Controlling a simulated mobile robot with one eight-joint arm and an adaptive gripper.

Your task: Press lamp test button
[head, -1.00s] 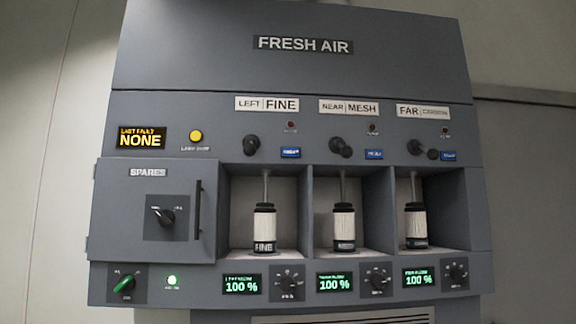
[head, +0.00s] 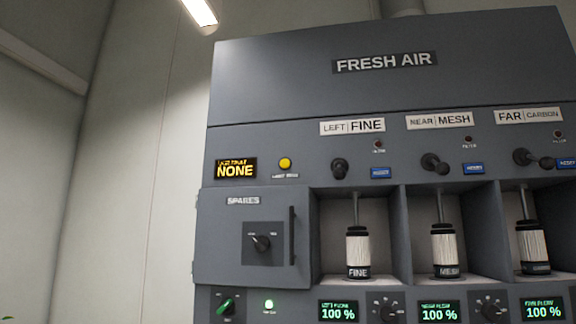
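The yellow round button (head: 285,164) is on the grey FRESH AIR panel (head: 300,85), right of the display reading NONE (head: 236,169). A small label sits under the button; its text is too blurred to read for certain. The button stands clear, with nothing in front of it. The small filter lamps (head: 378,145) above the bays look dark. My gripper is not in the head view.
The SPARES door (head: 240,235) is closed, with a vertical handle (head: 292,235). Three bays hold white filter cartridges (head: 358,252), with black knobs (head: 340,168) and blue buttons (head: 381,173) above. Bare wall lies left.

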